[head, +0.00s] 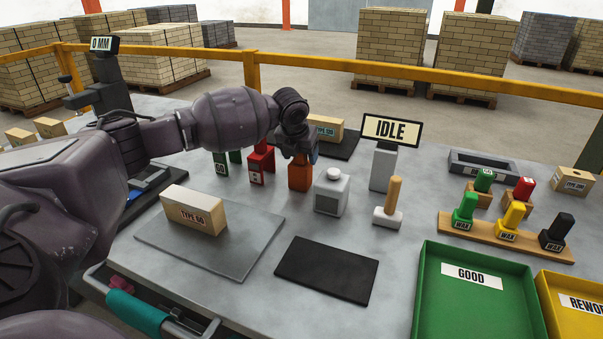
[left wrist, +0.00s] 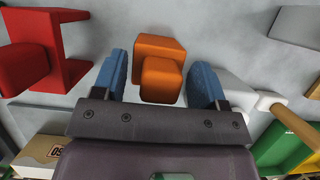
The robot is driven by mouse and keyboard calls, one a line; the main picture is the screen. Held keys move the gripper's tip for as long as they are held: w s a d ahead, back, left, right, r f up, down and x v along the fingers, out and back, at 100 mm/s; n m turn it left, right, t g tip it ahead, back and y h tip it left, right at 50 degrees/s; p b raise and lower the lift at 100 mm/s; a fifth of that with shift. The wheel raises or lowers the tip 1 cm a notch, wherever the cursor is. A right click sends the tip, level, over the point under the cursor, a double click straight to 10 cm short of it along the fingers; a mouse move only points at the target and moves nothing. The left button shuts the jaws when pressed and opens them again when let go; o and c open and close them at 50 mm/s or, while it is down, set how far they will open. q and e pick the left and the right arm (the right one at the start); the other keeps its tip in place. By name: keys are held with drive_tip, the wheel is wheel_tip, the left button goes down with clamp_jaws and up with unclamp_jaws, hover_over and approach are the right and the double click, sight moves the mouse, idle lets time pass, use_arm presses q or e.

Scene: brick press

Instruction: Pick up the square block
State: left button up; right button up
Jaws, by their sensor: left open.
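The orange block (head: 299,178), the squarest of the small blocks, stands on the grey table in the head view. It also shows in the left wrist view (left wrist: 162,72), as a wider base with a narrower upper part. My left gripper (head: 301,154) is over it, pointing down. In the left wrist view my left gripper (left wrist: 160,78) is open, with one blue finger on each side of the block. Clear gaps show between the block and both fingers. The arm hides the block's top in the head view. My right gripper is not in view.
The red block (head: 262,166) stands close left of the orange one. A brick (head: 193,210) lies on a grey plate in front. A black mat (head: 327,269) is bare.

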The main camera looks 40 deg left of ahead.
use_arm(q)
drive_tip(key=shift+r, duration=0.1)
clamp_jaws()
drive_tip(key=shift+r, duration=0.2)
idle(0.3)
